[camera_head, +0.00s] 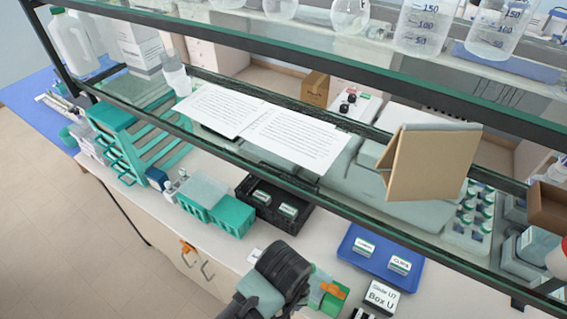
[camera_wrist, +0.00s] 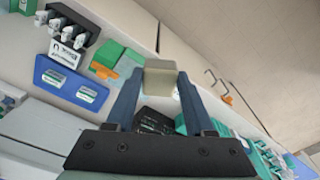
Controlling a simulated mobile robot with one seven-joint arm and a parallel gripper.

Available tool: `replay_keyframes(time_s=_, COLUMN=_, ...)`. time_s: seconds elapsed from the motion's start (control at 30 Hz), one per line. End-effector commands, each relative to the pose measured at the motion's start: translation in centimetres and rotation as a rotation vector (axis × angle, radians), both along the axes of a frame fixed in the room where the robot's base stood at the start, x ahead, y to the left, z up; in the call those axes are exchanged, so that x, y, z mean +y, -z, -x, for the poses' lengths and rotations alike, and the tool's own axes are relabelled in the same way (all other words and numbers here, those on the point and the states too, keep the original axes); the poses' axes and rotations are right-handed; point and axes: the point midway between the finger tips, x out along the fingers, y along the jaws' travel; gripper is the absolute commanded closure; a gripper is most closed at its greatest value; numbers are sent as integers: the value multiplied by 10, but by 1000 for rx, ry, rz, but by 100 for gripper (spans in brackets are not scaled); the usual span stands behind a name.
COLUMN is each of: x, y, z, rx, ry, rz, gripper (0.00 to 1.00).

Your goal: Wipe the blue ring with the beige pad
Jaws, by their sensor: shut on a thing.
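The beige pad (camera_wrist: 160,78) is a small block between the fingertips of my gripper (camera_wrist: 162,84) in the wrist view. My gripper is shut on it and holds it over the white bench. In the head view my dark wrist (camera_head: 285,268) is at the front edge of the bench, and the fingertips and pad cannot be made out there. I cannot make out a blue ring in either view.
A blue tray (camera_head: 353,238) with two labelled boxes lies right of my wrist. A green-and-orange box (camera_head: 333,294) is close beside my wrist. A black crate (camera_head: 247,187) and teal boxes (camera_head: 232,217) stand to the left. A shelf rail (camera_head: 345,203) crosses above the bench.

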Motion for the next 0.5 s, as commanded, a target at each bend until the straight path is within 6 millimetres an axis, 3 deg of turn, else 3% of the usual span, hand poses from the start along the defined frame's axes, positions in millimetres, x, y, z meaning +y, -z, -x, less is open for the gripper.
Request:
replay_keyframes(time_s=0.03, x=0, y=21, z=0, rx=0, ry=0, rz=0, gripper=100)
replay_keyframes(time_s=0.5, x=0, y=124, z=0, rx=-1, ry=0, rz=0, gripper=100)
